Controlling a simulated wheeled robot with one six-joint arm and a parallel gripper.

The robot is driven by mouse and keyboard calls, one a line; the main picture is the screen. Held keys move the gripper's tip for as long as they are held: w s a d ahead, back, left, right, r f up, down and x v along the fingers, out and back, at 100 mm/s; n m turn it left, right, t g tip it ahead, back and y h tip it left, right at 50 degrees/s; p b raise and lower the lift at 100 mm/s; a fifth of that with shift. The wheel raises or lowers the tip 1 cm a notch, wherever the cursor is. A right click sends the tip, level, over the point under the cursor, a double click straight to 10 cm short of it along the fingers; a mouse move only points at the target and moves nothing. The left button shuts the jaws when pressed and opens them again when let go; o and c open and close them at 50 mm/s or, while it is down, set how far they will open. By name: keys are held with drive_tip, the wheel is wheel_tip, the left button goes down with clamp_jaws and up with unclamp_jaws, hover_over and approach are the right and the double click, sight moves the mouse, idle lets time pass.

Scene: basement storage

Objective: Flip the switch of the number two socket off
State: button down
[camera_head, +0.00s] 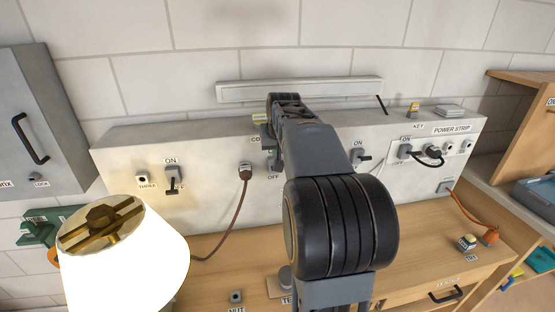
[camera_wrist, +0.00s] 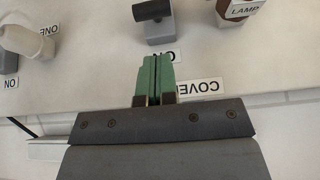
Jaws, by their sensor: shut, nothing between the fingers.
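I can read no label saying two, so I cannot tell which socket is number two. A grey switch (camera_wrist: 155,22) with a dark lever and an ON label stands just beyond my fingertips in the wrist view, beside a COVER label (camera_wrist: 200,89). My gripper (camera_wrist: 157,60) is shut and empty; its green fingers reach over the ON label, and I cannot tell whether they touch the panel. In the head view my arm hides part of this area. Other switches are the left one (camera_head: 173,182), one right of my arm (camera_head: 360,157) and one by the power strip (camera_head: 405,152).
A brown-cabled plug (camera_head: 245,171) sits in the panel (camera_head: 210,205) left of my arm. A black-cabled plug (camera_head: 433,152) is at the power strip. A lamp (camera_head: 120,255) stands front left. A wall cabinet (camera_head: 35,120) is at the left. A LAMP label (camera_wrist: 245,12) shows in the wrist view.

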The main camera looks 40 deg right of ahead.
drive_tip(key=shift+s+a+f, duration=0.15)
drive_tip(key=shift+s+f, duration=0.1)
drive_tip(key=shift+f, duration=0.55)
drive_tip(key=shift+s+a+f, duration=0.1)
drive_tip(key=shift+s+f, duration=0.15)
drive_tip(key=shift+f, duration=0.5)
drive_tip(key=shift+s+f+b, duration=0.1)
drive_tip(key=shift+f+b, duration=0.25)
drive_tip(key=shift+b, duration=0.65)
drive_tip(key=shift+t+b, duration=0.3)
drive_tip(key=shift+t, duration=0.1)
